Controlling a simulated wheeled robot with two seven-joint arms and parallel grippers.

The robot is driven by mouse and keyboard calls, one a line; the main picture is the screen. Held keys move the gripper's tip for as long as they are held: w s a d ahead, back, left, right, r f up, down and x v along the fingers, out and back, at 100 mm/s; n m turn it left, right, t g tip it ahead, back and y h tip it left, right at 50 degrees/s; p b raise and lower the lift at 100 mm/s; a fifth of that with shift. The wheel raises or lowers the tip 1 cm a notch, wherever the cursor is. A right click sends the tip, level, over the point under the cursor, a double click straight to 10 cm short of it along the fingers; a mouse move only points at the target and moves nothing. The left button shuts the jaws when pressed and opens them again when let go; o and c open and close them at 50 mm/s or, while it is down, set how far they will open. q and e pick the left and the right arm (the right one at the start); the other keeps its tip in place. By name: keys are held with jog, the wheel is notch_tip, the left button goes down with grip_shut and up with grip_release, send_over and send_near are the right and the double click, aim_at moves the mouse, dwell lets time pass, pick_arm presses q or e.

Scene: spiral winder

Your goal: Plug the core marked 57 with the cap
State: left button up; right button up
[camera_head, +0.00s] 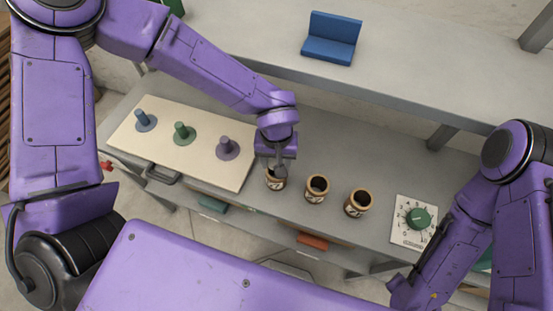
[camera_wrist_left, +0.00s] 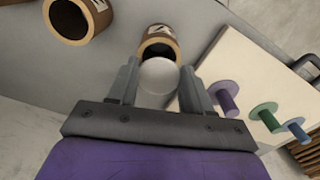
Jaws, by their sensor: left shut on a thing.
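My left gripper (camera_head: 277,168) is over the leftmost of three brown cores and hides part of it. In the left wrist view the left gripper (camera_wrist_left: 158,88) is shut on a white, rounded cap (camera_wrist_left: 158,76). The cap is in front of the mouth of the leftmost core (camera_head: 275,183), which also shows in the wrist view (camera_wrist_left: 157,32); I cannot tell whether they touch. The middle core (camera_head: 317,196) and the right core (camera_head: 346,207) stand upright with open, dark mouths. Their labels are too small or cut off to read. My right gripper is not in view.
A cream board (camera_head: 199,165) with blue, green and purple pegs lies left of the cores. A dial panel (camera_head: 410,229) with a green knob lies to the right. A blue holder (camera_head: 333,43) stands on the back shelf. Drawers with coloured handles are along the front.

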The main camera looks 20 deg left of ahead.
aim_at(274, 184)
pick_arm(q)
jog(key=shift+f+b, duration=0.45)
jog(key=shift+f, duration=0.05)
jog(key=shift+f+b, duration=0.45)
jog(key=shift+b, duration=0.15)
jog(key=shift+f, duration=0.35)
jog(key=o, duration=1.1)
jog(key=shift+c, duration=0.2)
